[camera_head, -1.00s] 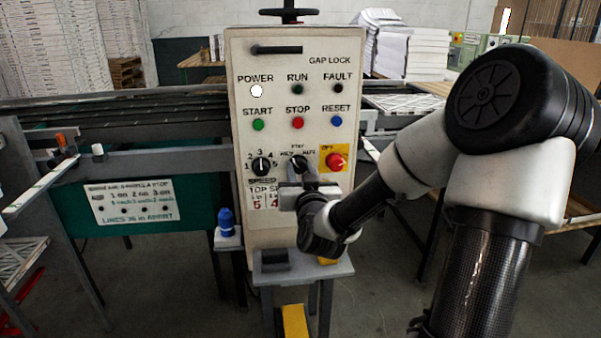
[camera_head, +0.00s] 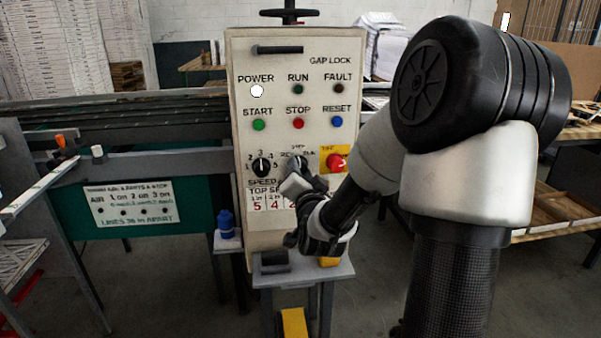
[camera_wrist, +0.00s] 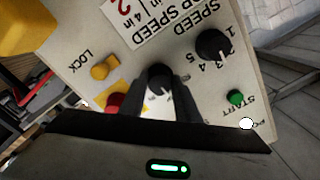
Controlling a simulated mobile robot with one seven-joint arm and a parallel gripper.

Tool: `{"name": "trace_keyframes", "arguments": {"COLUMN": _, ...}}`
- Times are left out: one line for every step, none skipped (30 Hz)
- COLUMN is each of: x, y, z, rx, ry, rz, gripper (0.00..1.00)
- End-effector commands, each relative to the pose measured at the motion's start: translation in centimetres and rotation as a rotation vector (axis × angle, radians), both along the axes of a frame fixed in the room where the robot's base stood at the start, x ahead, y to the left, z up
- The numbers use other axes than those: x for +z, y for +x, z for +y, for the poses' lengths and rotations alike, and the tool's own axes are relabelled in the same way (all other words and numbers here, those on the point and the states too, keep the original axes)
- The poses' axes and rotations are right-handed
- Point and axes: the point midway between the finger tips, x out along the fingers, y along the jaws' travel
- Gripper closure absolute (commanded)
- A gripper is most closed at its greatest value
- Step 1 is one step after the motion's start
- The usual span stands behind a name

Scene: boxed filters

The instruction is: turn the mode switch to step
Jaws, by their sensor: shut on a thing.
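The mode switch (camera_head: 300,161) is a small black knob on the cream control panel (camera_head: 243,215), below the red STOP button. A small label reading like STEP sits above it, and the side labels are partly covered. In the wrist view the black knob (camera_wrist: 160,74) sits between the tips of my two dark fingers. My gripper (camera_head: 294,178) is shut on it and tilted in the head view. The fingers also show in the wrist view (camera_wrist: 160,92). The knob's pointer is hidden, so I cannot tell its setting.
The speed knob (camera_head: 261,167) is close on the left. A red button on a yellow plate (camera_head: 337,161) is close on the right, beside my wrist. The POWER lamp (camera_head: 257,91) is lit white. A blue bottle (camera_head: 226,224) stands on a small shelf left of the panel.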

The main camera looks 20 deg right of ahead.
Motion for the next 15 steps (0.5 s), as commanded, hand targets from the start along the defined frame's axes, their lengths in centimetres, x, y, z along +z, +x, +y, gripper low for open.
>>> {"name": "trace_keyframes", "arguments": {"x": 0.18, "y": 0.08, "z": 0.02, "rx": 0.0, "ry": 0.009, "rz": -0.007, "gripper": 0.93}}
{"name": "trace_keyframes", "arguments": {"x": 0.18, "y": 0.08, "z": 0.02, "rx": 0.0, "ry": 0.015, "rz": -0.009, "gripper": 0.93}}
{"name": "trace_keyframes", "arguments": {"x": 0.18, "y": 0.08, "z": 0.02, "rx": 0.0, "ry": 0.022, "rz": -0.011, "gripper": 0.93}}
{"name": "trace_keyframes", "arguments": {"x": 0.18, "y": 0.08, "z": 0.01, "rx": 0.0, "ry": 0.027, "rz": -0.012, "gripper": 0.93}}
{"name": "trace_keyframes", "arguments": {"x": 0.19, "y": 0.08, "z": 0.02, "rx": 0.0, "ry": 0.031, "rz": -0.013, "gripper": 0.93}}
{"name": "trace_keyframes", "arguments": {"x": 0.2, "y": 0.08, "z": 0.02, "rx": 0.0, "ry": 0.033, "rz": -0.014, "gripper": 0.93}}
{"name": "trace_keyframes", "arguments": {"x": 0.2, "y": 0.08, "z": 0.02, "rx": 0.0, "ry": 0.035, "rz": -0.015, "gripper": 0.93}}
{"name": "trace_keyframes", "arguments": {"x": 0.2, "y": 0.08, "z": 0.02, "rx": 0.0, "ry": 0.036, "rz": -0.015, "gripper": 0.93}}
{"name": "trace_keyframes", "arguments": {"x": 0.2, "y": 0.08, "z": 0.02, "rx": 0.0, "ry": 0.037, "rz": -0.015, "gripper": 0.93}}
{"name": "trace_keyframes", "arguments": {"x": 0.2, "y": 0.08, "z": 0.01, "rx": 0.0, "ry": 0.037, "rz": -0.015, "gripper": 0.93}}
{"name": "trace_keyframes", "arguments": {"x": 0.2, "y": 0.08, "z": 0.01, "rx": 0.0, "ry": 0.037, "rz": -0.015, "gripper": 0.93}}
{"name": "trace_keyframes", "arguments": {"x": 0.2, "y": 0.08, "z": 0.01, "rx": 0.0, "ry": 0.037, "rz": -0.015, "gripper": 0.93}}
{"name": "trace_keyframes", "arguments": {"x": 0.21, "y": 0.09, "z": 0.01, "rx": 0.001, "ry": 0.037, "rz": -0.016, "gripper": 0.93}}
{"name": "trace_keyframes", "arguments": {"x": 0.21, "y": 0.08, "z": 0.0, "rx": 0.0, "ry": 0.037, "rz": -0.015, "gripper": 0.93}}
{"name": "trace_keyframes", "arguments": {"x": 0.22, "y": 0.09, "z": 0.01, "rx": 0.001, "ry": 0.037, "rz": -0.016, "gripper": 0.93}}
